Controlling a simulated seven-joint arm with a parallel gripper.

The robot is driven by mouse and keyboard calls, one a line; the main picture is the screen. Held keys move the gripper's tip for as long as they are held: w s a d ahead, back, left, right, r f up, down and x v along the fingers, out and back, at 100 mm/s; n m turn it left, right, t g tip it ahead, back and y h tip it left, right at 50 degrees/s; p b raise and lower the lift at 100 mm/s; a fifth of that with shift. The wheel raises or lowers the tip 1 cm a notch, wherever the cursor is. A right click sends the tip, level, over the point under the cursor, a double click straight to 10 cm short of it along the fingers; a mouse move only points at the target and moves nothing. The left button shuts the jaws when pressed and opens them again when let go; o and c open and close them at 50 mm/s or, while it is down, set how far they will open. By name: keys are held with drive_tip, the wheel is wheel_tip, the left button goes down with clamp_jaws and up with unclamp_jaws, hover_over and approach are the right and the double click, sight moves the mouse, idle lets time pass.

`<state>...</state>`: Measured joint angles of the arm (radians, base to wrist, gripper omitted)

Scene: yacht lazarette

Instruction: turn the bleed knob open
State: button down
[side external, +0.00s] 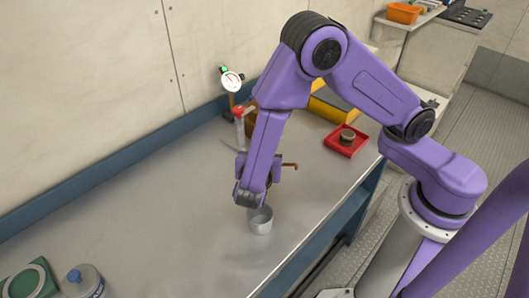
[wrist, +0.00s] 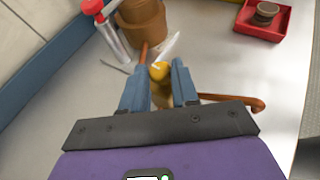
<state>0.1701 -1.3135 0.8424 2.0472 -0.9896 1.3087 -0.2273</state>
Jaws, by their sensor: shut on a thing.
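The bleed knob (wrist: 158,71), a small yellow, rounded piece with a pale mark on it, shows in the wrist view between my fingertips. My gripper (wrist: 160,78) has its two blue fingers shut on it, one on each side. A copper pipe (wrist: 250,102) runs out to the right behind the fingers, and its bent end also shows in the side view (side external: 290,165). In the side view my purple arm hides the knob and most of the gripper. I cannot tell how far the knob is turned.
A grey cup (side external: 260,220) stands on the bench near my wrist. A dial gauge (side external: 231,81) and a red-topped cylinder (side external: 239,115) stand towards the wall. A red tray (side external: 346,142) holds a brown round piece. The left middle of the bench (side external: 140,205) is clear.

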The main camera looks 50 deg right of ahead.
drive_tip(key=m+g, duration=0.4)
drive_tip(key=w+m+g, duration=0.1)
drive_tip(key=m+g, duration=0.3)
drive_tip(key=g, duration=0.1)
drive_tip(key=w+m+g+h, duration=0.1)
drive_tip(key=m+g, duration=0.3)
drive_tip(key=g, duration=0.1)
drive_tip(key=shift+w+a, duration=0.1)
drive_tip(key=shift+w, duration=0.1)
drive_tip(key=shift+m, duration=0.4)
drive_tip(key=c, duration=0.9)
unclamp_jaws()
drive_tip(key=shift+w+a, duration=0.1)
drive_tip(key=v, duration=0.7)
drive_tip(key=shift+r, duration=0.15)
